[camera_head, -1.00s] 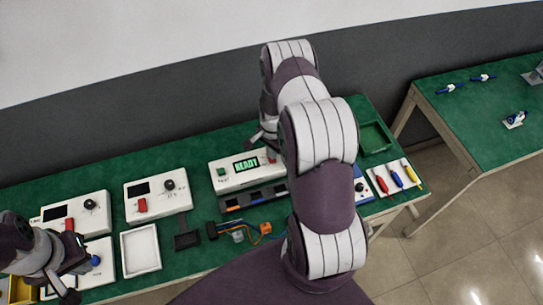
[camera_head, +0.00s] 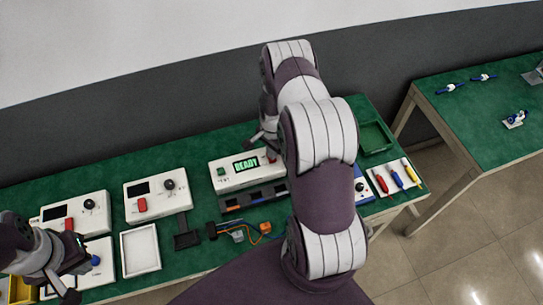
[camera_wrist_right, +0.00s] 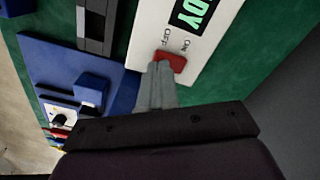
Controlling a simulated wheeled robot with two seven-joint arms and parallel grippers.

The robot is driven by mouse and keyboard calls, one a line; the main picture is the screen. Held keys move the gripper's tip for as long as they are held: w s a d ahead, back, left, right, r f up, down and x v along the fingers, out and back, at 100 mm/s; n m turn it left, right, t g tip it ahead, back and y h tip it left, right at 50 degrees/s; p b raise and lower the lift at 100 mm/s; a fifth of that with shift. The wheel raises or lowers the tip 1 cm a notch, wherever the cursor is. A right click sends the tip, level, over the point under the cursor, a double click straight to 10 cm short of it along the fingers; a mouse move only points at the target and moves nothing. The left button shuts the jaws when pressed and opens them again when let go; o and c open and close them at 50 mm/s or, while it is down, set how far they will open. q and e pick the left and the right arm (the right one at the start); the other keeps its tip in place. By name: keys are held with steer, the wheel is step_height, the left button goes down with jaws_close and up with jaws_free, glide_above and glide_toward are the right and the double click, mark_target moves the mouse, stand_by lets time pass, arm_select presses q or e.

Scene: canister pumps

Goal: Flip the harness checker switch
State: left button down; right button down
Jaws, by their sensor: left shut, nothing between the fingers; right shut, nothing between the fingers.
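The harness checker (camera_head: 235,176) is a white box with a green lit display (camera_head: 246,164) reading READY. Its red switch shows in the right wrist view (camera_wrist_right: 170,61), beside the ON and OFF marks. My right gripper (camera_wrist_right: 160,68) is shut and empty, its tips at the edge of the red switch; I cannot tell whether they touch it. In the head view my right arm hides most of that gripper, and a bit of red shows beside it (camera_head: 270,158). My left gripper (camera_head: 77,268) is shut and empty over the white units at the far left.
Two white boxes with red switches (camera_head: 142,205) (camera_head: 69,224) stand to the left. A white tray (camera_head: 123,250), a black part (camera_head: 186,240) and an orange-wired harness (camera_head: 262,229) lie in front. Blue equipment (camera_wrist_right: 75,70) is close to my right gripper. A green tray (camera_head: 390,138) is at right.

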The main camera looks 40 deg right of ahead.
steer(key=shift+f, duration=0.15)
steer(key=shift+s, duration=0.1)
steer(key=shift+r+p, duration=0.35)
steer(key=shift+r, duration=0.15)
step_height(320, 180, up, 6)
steer(key=p, duration=0.4)
